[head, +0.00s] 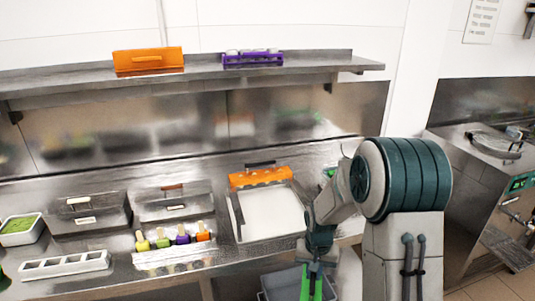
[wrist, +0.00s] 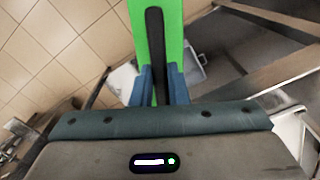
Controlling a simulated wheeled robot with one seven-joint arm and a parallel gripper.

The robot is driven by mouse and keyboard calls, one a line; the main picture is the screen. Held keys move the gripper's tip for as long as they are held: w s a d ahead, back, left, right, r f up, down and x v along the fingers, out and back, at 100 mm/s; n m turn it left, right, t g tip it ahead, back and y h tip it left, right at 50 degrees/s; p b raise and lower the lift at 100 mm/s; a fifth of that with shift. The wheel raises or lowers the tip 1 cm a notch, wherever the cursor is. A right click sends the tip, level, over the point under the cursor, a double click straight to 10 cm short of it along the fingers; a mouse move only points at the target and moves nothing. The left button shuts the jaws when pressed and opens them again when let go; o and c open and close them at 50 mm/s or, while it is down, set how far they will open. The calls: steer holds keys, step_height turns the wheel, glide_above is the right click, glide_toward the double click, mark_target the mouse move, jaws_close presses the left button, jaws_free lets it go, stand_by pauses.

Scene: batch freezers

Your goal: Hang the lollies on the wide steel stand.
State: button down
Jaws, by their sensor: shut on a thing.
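My gripper (head: 314,268) is low in front of the counter, at the bottom of the head view. It is shut on the dark handle of a bright green holder (head: 305,287). In the wrist view the green holder (wrist: 146,38) stands out beyond the blue fingers (wrist: 160,85); I cannot tell whether lollies hang from it. A steel-framed stand around a white tray (head: 272,215) is on the counter, left of my arm. An orange holder with a dark handle (head: 260,178) sits across its back. Several lollies (head: 175,240), green, purple and orange, stand sticks up on the counter.
A grey bin (head: 280,284) is below the counter front, beside my gripper. Steel boxes (head: 88,214), a white compartment tray (head: 65,265) and a tub of green stuff (head: 18,230) are at left. An orange holder (head: 148,60) and a purple one (head: 252,58) lie on the shelf.

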steer(key=w+a+r+m, duration=0.2)
steer(key=a+r+m, duration=0.4)
steer(key=r, duration=0.6)
steer(key=w+a+r+m, duration=0.2)
steer(key=a+r+m, duration=0.4)
steer(key=r, duration=0.6)
steer(key=shift+w+a+m, duration=0.3)
steer(key=shift+a, duration=0.55)
